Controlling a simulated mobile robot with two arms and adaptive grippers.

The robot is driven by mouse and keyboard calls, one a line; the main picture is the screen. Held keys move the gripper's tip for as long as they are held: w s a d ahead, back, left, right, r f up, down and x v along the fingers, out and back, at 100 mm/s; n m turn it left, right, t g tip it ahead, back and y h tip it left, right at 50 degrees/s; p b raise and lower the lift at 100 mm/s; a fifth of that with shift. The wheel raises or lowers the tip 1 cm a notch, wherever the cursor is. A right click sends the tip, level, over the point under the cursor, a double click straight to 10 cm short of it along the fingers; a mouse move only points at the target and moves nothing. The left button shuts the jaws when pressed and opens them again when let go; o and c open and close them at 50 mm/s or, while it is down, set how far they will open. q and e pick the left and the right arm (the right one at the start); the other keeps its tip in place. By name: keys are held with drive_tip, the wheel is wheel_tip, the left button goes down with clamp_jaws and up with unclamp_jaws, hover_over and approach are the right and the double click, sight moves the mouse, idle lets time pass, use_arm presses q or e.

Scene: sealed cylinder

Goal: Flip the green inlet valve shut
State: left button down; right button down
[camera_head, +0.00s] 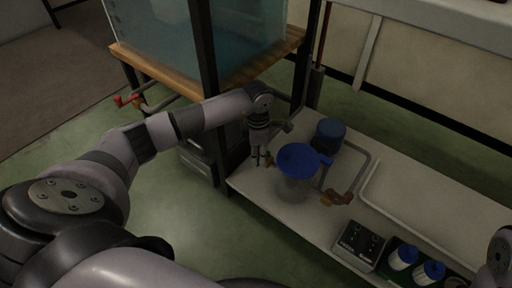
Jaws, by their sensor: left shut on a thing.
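A clear cylinder with a blue lid (298,161) stands upright on the pale bench. My left gripper (261,160) points down at the cylinder's left side. Its fingers are shut on a small part there, which I take for the green inlet valve (269,160). The fingers mostly hide this valve, and its green colour and handle angle are too small to make out. The right gripper is not in view.
A black control box (358,245) and blue-lidded jars (403,257) sit at the front. A water tank (160,35) stands behind my left arm.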

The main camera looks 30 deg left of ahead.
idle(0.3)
use_arm(q)
drive_tip(key=c, duration=1.4)
unclamp_jaws()
drive_tip(key=shift+o, duration=0.2)
wheel_tip(320, 180, up, 12)
drive_tip(key=shift+r, duration=0.1)
